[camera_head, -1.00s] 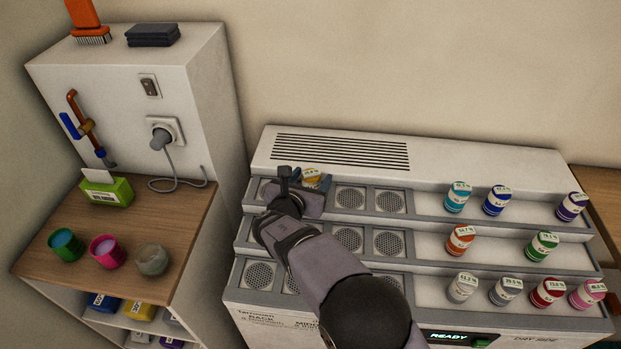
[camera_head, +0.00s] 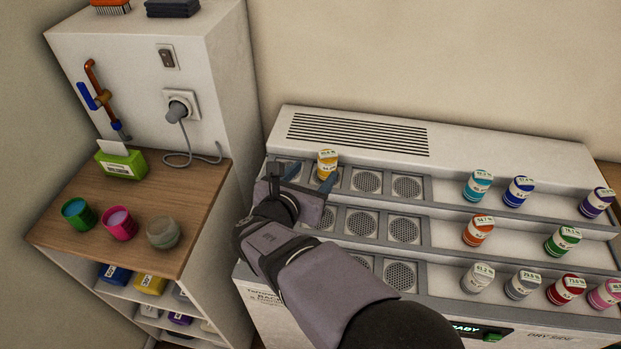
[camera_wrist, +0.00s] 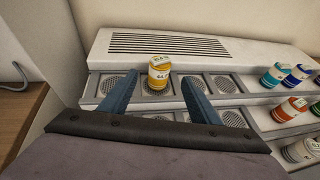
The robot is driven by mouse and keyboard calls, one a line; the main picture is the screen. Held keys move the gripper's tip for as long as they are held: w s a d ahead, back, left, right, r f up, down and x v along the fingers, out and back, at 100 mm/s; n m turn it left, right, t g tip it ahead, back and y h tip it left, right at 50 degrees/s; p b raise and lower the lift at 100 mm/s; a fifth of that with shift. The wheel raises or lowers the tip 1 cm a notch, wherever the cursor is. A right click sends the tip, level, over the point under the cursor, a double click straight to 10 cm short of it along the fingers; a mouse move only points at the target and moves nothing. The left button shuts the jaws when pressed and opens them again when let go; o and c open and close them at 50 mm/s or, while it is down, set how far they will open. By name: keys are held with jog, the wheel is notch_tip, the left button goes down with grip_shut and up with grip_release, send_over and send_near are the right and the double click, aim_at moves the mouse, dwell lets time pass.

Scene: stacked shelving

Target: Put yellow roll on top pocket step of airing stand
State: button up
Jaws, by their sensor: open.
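The yellow roll (camera_head: 327,165), with a white label on top, stands upright in the second pocket from the left on the top step of the airing stand (camera_head: 347,138). In the wrist view the yellow roll (camera_wrist: 159,74) stands beyond the fingertips, in line with the gap between them. My gripper (camera_head: 309,175) is open and empty in front of the roll, its two blue fingers apart. It also shows in the wrist view (camera_wrist: 158,86). My arm hides the left parts of the lower steps.
Several coloured rolls stand on the right trays, among them a teal roll (camera_head: 477,186) and an orange roll (camera_head: 478,231). At the left a wooden-topped cabinet (camera_head: 190,187) carries cups and a green box (camera_head: 121,164). The top pockets right of the yellow roll are empty.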

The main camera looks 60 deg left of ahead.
jog(key=shift+s+d+r, duration=0.15)
jog(key=shift+s+d, duration=0.1)
jog(key=shift+s, duration=0.1)
jog(key=w+d+f+m+h, duration=0.3)
jog(key=w+d+m+h, duration=0.45)
jog(key=w+d, duration=0.85)
jog(key=w+d+f+m+g+h, duration=0.1)
jog(key=d+f+m+g+h, duration=0.1)
jog(key=d+m, duration=0.65)
jog(key=w+d+f+m+g+h, duration=0.1)
jog(key=w+d+m+g, duration=0.2)
jog(key=d, duration=1)
jog(key=s+d+f+m+g+y, duration=0.1)
jog(key=s+d+f+m+g, duration=0.1)
jog(key=s+d+m, duration=0.6)
jog(key=s+d+f+m+g+y, duration=0.2)
jog(key=s+d+m+g, duration=0.2)
jog(key=s+d+m, duration=0.4)
jog(key=shift+d+f+m, duration=0.25)
jog(key=shift+d+m, duration=2.3)
jog(key=shift+m, duration=1.35)
